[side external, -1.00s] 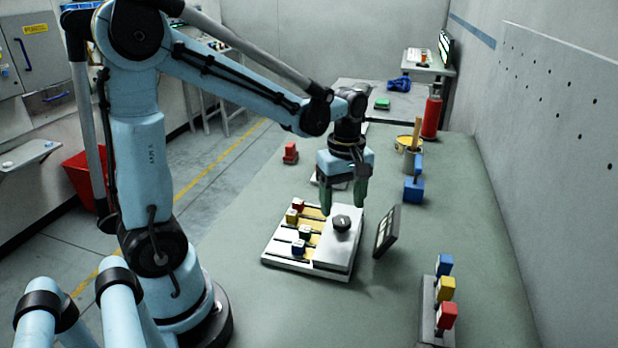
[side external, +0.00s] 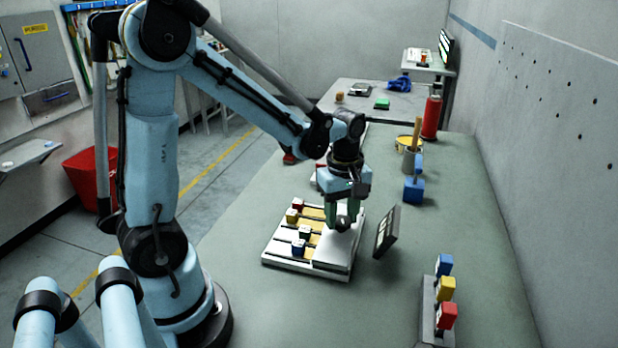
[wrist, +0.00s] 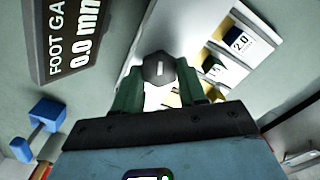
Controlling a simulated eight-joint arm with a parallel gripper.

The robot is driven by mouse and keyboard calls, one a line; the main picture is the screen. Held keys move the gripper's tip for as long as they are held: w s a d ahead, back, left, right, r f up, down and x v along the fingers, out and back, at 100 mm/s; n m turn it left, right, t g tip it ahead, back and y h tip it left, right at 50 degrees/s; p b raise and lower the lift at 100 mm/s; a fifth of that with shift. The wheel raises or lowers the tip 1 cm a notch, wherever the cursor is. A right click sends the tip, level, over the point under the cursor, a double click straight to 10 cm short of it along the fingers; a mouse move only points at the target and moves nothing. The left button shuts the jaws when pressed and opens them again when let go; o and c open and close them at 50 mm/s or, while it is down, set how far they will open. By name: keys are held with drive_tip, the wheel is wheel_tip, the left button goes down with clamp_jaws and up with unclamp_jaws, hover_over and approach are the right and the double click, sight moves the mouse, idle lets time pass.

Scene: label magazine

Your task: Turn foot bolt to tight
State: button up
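The foot bolt, a dark knob with a hexagonal head and a pale mark, stands on the pale block of the label magazine (side external: 330,257). In the wrist view the bolt head (wrist: 159,68) sits between my green fingertips, which appear to touch it on both sides. My gripper (side external: 342,218) points down over the block and appears shut on the bolt; in the side view the fingers largely hide the bolt. A dark gauge display (side external: 386,231) stands right of the magazine; in the wrist view the display (wrist: 72,40) reads "FOOT GA" and "0.0 mm", partly cut off.
Small coloured blocks, such as a red one (side external: 297,203) and a blue one (side external: 299,246), sit in the magazine's lanes. A rack (side external: 428,315) with blue, yellow and red blocks stands at front right. A blue stand (side external: 414,190) and a fire extinguisher (side external: 432,115) are farther back.

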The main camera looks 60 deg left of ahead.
drive_tip(key=shift+c, duration=1.1)
drive_tip(key=m, duration=0.9)
drive_tip(key=shift+d+m, duration=0.1)
drive_tip(key=shift+m, duration=0.2)
drive_tip(key=m, duration=0.5)
drive_tip(key=shift+w, duration=0.1)
drive_tip(key=m, duration=0.5)
drive_tip(key=shift+d, duration=0.1)
drive_tip(key=shift+m, duration=0.3)
